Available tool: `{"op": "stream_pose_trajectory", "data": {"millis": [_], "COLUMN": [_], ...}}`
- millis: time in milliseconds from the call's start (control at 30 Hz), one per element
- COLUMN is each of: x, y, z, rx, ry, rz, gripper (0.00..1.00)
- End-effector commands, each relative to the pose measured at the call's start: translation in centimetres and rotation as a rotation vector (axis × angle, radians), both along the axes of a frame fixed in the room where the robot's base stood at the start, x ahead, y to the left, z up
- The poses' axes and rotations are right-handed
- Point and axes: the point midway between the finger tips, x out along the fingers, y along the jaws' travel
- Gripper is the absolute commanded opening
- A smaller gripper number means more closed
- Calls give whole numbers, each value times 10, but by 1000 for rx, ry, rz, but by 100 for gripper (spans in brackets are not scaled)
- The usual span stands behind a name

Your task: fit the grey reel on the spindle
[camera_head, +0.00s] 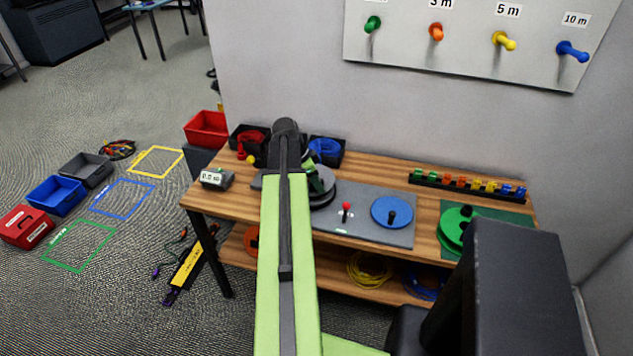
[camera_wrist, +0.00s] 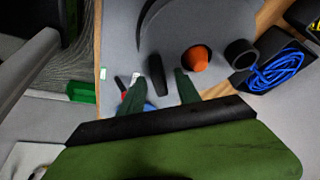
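The grey reel (camera_head: 326,180) is on the grey mat (camera_head: 360,229) on the wooden bench, partly hidden by my arm in the head view. In the wrist view the grey reel (camera_wrist: 213,22) is large at the top, with a dark edge. A black peg (camera_wrist: 157,75) stands by its rim, and an orange cone-shaped tip (camera_wrist: 195,59) is beside it. I cannot tell whether this tip is the spindle. My gripper (camera_wrist: 160,87) is open, its dark green fingers apart on either side of the black peg, with gaps showing. The gripper is mostly hidden in the head view.
A red-knobbed lever (camera_head: 346,207) and a blue reel (camera_head: 391,212) are right of the grey reel. A green reel (camera_head: 452,228) lies farther right. Black bins, one holding blue cable (camera_head: 325,147), stand behind. A small display box (camera_head: 216,178) is at the left.

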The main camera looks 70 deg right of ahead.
Motion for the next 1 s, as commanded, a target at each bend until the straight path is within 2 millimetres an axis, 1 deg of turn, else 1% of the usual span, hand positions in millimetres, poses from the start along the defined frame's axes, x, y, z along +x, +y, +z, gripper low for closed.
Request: {"op": "stream_pose_trajectory", "data": {"millis": [267,367,467,600,800,900,1000], "x": [0,2,7,16,32,39,45], "y": [0,2,5,13,24,30,34], "z": [0,8,26,61,107,128,145], "rx": [0,0,0,0,0,2,1], "ry": [0,0,0,0,0,0,0], "rz": [1,1,3,2,2,3,2], "gripper": [42,42,42,42,42,42,42]}}
